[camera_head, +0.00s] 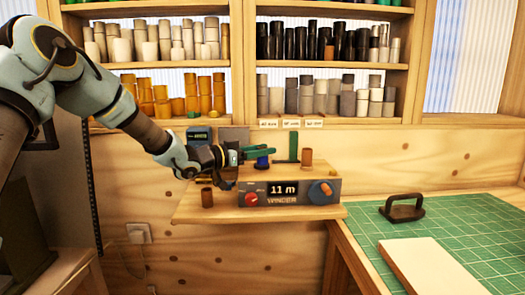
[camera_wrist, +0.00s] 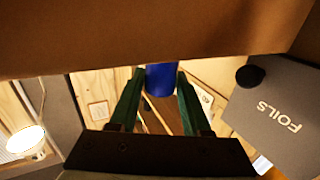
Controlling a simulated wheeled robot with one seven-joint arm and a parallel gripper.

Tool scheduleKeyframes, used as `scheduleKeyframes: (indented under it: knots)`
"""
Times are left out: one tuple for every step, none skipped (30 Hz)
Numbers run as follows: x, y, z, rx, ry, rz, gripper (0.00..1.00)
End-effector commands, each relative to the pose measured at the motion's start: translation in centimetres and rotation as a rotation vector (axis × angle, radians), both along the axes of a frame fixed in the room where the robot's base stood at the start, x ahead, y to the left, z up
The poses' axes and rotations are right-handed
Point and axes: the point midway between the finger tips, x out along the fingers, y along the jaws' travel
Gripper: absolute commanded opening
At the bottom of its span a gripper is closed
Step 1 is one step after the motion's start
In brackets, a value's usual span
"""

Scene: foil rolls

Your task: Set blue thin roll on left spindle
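A blue roll (camera_head: 263,163) stands at the left of the winder (camera_head: 290,190), just below my green fingers. What is under it is too small to make out. My gripper (camera_head: 257,151) reaches in from the left above the winder's left side. In the wrist view the blue roll (camera_wrist: 160,79) shows between the tips of my two green fingers (camera_wrist: 161,85). The fingers stand apart with the roll close to both. I cannot tell whether they press on it. A spindle at the left is not visible. A copper roll (camera_head: 307,157) stands upright on the winder's right side.
A green upright (camera_head: 294,147) rises behind the winder top. A brown roll (camera_head: 207,197) stands left of the winder on the wooden ledge (camera_head: 200,214). Shelves of rolls (camera_head: 180,122) are behind. A green mat (camera_head: 460,222) with a dark-handled tool (camera_head: 402,209) lies right.

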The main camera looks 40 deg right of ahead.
Motion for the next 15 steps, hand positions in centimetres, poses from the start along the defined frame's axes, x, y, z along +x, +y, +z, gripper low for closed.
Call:
scheduleKeyframes:
  knots:
    - [0.00,0.00,0.01,0.000,0.000,0.000,0.55]
    - [0.00,0.00,0.01,0.000,0.000,0.000,0.58]
    - [0.00,0.00,0.01,0.000,0.000,0.000,0.63]
    - [0.00,0.00,0.01,0.000,0.000,0.000,0.66]
    - [0.00,0.00,0.01,0.000,0.000,0.000,0.69]
    - [0.00,0.00,0.01,0.000,0.000,0.000,0.74]
    - [0.00,0.00,0.01,0.000,0.000,0.000,0.75]
    - [0.00,0.00,0.01,0.000,0.000,0.000,0.75]
    - [0.00,0.00,0.01,0.000,0.000,0.000,0.75]
    - [0.00,0.00,0.01,0.000,0.000,0.000,0.75]
    - [0.00,0.00,0.00,0.000,0.000,0.000,0.75]
    - [0.00,0.00,0.00,0.000,0.000,0.000,0.75]
    - [0.00,0.00,0.01,0.000,0.000,0.000,0.75]
    - [0.00,0.00,0.05,0.000,0.000,0.000,0.75]
    - [0.01,0.00,0.17,0.000,-0.001,0.000,0.75]
